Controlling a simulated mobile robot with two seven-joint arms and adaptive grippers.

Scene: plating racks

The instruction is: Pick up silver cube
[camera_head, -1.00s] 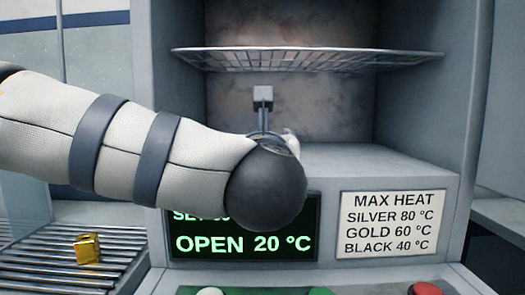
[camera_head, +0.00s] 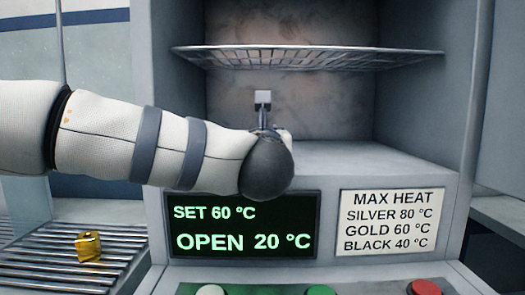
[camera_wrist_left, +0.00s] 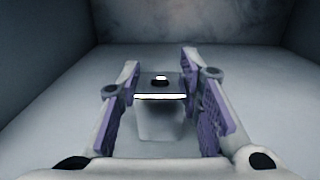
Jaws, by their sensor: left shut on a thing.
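The silver cube (camera_head: 262,97) is in the open chamber, below the wire rack and in front of the back wall. My left gripper (camera_head: 263,112) is shut on it. The left wrist view shows the cube (camera_wrist_left: 165,80) between the two purple-padded fingers, with a dark round mark on its top and a bright front edge. My left arm reaches in from the left and its dark round joint hides most of the gripper in the head view. I cannot tell whether the cube touches the chamber floor. My right gripper is not in view.
The wire rack (camera_head: 300,60) spans the chamber above the gripper. A gold cube (camera_head: 88,246) sits on the slatted rack (camera_head: 50,262) at left. The display (camera_head: 240,226) reads SET 60 °C, OPEN 20 °C. A sign (camera_head: 391,222) lists silver 80, gold 60, black 40 °C.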

